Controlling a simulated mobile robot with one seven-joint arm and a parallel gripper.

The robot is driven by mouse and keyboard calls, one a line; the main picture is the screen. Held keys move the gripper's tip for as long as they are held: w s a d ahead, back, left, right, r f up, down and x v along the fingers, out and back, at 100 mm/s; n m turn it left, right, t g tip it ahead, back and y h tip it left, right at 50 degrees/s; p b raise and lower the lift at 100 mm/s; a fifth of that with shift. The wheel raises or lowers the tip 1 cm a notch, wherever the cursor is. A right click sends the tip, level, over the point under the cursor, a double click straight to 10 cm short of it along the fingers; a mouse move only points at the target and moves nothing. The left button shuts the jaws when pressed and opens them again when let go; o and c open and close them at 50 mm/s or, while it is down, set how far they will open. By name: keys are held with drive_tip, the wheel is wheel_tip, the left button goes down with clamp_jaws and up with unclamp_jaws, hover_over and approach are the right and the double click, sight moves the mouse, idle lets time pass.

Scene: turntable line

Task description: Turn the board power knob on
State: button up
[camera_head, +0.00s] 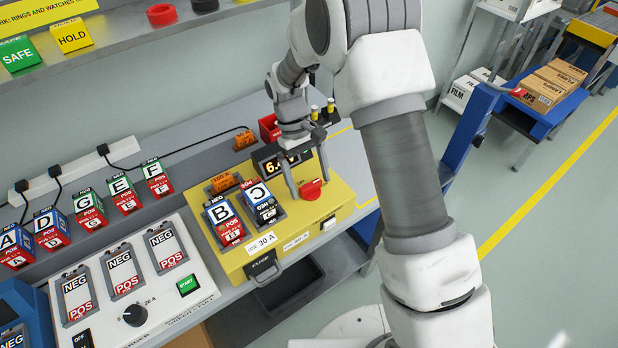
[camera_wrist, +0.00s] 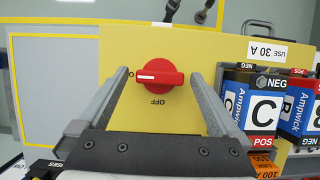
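The red power knob (camera_wrist: 160,73) sits on the yellow board (camera_wrist: 165,35) in the wrist view. Its bar lies level, and its white mark points left toward a label partly hidden by a finger, of which an "O" shows. "OFF" is printed below the knob. In the head view the knob (camera_head: 311,190) is near the right end of the yellow board (camera_head: 330,208). My gripper (camera_head: 306,183) is over the board at the knob. In the wrist view my gripper (camera_wrist: 159,80) is open, one finger on each side of the knob, with gaps and no visible contact.
Battery blocks B (camera_head: 223,220) and C (camera_head: 262,204) stand in the board's slots, left of my gripper. A lit display (camera_head: 272,165) is close behind it. A white charger panel (camera_head: 130,280) is at the front left. Several more batteries line the back left.

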drive_tip(key=v, duration=1.7)
drive_tip(key=shift+w+p, duration=0.2)
drive_tip(key=shift+p, duration=0.25)
drive_tip(key=shift+r, duration=0.15)
drive_tip(key=s+d+r+m+t+y, duration=0.2)
drive_tip(key=s+d+r+m+t, duration=0.15)
drive_tip(key=s+d+r, duration=0.75)
drive_tip(key=s+d+m+t, duration=0.1)
drive_tip(key=s+d+t, duration=0.1)
drive_tip(key=s, duration=0.5)
drive_tip(key=s+d+m+t, duration=0.2)
drive_tip(key=s+d+t, duration=0.1)
drive_tip(key=s, duration=0.4)
drive_tip(key=shift+d+f+t, duration=0.2)
drive_tip(key=shift+d+t, duration=0.05)
drive_tip(key=shift+t, duration=0.1)
